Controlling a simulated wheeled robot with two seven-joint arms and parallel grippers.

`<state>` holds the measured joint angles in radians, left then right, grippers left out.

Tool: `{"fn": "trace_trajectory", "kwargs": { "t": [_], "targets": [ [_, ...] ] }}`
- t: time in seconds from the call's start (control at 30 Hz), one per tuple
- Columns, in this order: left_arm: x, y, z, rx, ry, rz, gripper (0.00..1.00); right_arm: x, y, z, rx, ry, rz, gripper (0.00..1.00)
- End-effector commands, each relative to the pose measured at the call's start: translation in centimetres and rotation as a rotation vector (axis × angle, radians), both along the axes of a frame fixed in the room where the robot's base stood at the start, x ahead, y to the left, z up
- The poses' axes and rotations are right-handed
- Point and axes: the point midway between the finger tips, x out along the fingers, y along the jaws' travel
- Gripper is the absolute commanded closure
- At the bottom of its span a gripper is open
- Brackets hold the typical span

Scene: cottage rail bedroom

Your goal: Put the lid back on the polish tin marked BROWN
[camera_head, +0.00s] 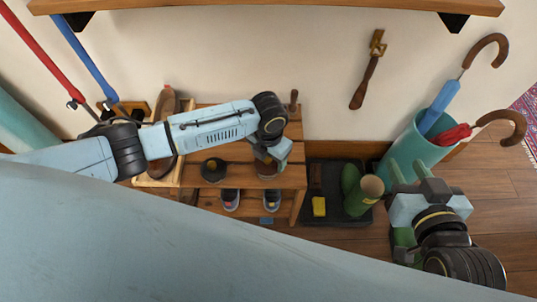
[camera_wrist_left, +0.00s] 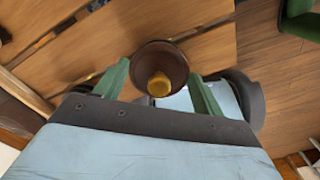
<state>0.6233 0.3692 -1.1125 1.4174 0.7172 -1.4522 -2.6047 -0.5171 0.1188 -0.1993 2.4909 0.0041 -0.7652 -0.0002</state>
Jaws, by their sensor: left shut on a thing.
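My left gripper (camera_head: 270,160) is over the right part of the wooden shoe bench. In the left wrist view its green fingers (camera_wrist_left: 160,85) are on either side of a dark brown round piece with a yellow knob (camera_wrist_left: 160,84), which looks like a tin lid. The gripper is shut on it. In the head view the brown round piece (camera_head: 268,172) is partly hidden below the fingers. A dark round tin (camera_head: 213,171) with a yellow spot stands to its left on the bench. No BROWN marking is readable. My right gripper (camera_head: 420,172) is at the right, empty, its fingers apart.
The wooden bench (camera_head: 292,180) has shoes (camera_head: 230,200) below. A teal umbrella stand (camera_head: 412,158) is at the right. A wall shelf (camera_head: 265,7) overhangs at the top.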

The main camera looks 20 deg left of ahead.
Motion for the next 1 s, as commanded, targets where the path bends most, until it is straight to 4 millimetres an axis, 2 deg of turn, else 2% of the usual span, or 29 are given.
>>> {"fn": "trace_trajectory", "kwargs": {
  "t": [1.0],
  "targets": [
    [0.04,-0.04,0.02,-0.001,-0.001,0.0,0.52,-0.01,0.0,0.56,0.0,0.001,0.0,0.64]
  ]
}}
